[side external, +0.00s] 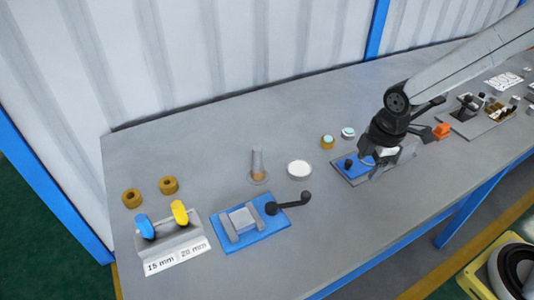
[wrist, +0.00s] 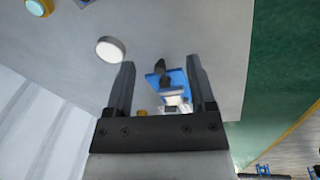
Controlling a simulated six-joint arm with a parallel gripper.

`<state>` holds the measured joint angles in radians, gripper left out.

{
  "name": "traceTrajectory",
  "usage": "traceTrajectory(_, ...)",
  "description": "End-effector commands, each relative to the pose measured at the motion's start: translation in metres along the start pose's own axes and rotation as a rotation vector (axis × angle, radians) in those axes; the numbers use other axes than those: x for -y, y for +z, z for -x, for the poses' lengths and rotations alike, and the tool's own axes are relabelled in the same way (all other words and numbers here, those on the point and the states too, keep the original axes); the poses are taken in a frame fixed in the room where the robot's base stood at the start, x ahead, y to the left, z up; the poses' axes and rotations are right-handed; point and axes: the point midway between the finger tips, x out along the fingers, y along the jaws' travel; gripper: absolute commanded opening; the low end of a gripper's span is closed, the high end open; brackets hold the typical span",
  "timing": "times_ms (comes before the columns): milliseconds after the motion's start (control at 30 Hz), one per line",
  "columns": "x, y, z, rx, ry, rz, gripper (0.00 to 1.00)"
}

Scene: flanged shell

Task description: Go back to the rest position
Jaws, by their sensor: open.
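My gripper (side external: 385,160) is over the right part of the grey bench, at a blue-based fixture (side external: 350,168) that it partly hides. In the wrist view the two dark fingers (wrist: 161,66) stand wide apart with nothing held between them. Beyond them a blue fixture (wrist: 172,80) with a dark handle shows in the gap. In the side view an upright grey part with a flange-like foot (side external: 258,167) stands left of a white round disc (side external: 299,169). A white disc also shows left of the fingers in the wrist view (wrist: 111,49). Contact between gripper and fixture cannot be told.
A blue-based clamp (side external: 243,222) with a black lever lies at front left. A stand with blue and yellow handles (side external: 170,240) is beside it. Two brass rings (side external: 150,191) and two small capped pieces (side external: 338,137) lie behind. An orange block (side external: 442,130) sits right of my gripper.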

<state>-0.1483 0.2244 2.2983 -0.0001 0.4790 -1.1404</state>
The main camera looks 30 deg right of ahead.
Motion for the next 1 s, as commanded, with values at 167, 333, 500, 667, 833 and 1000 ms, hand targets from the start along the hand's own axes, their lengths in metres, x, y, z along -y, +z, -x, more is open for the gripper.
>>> traceTrajectory(167,0.008,0.016,0.005,-0.006,0.02,-0.279,0.71)
traceTrajectory(333,0.016,0.03,0.01,-0.017,0.038,-0.549,0.71)
traceTrajectory(500,0.025,0.044,0.014,-0.032,0.055,-0.816,0.71)
traceTrajectory(667,0.033,0.055,0.017,-0.048,0.068,-1.049,0.71)
traceTrajectory(833,0.039,0.062,0.018,-0.061,0.075,-1.217,0.71)
traceTrajectory(1000,0.042,0.065,0.018,-0.066,0.078,-1.284,0.71)
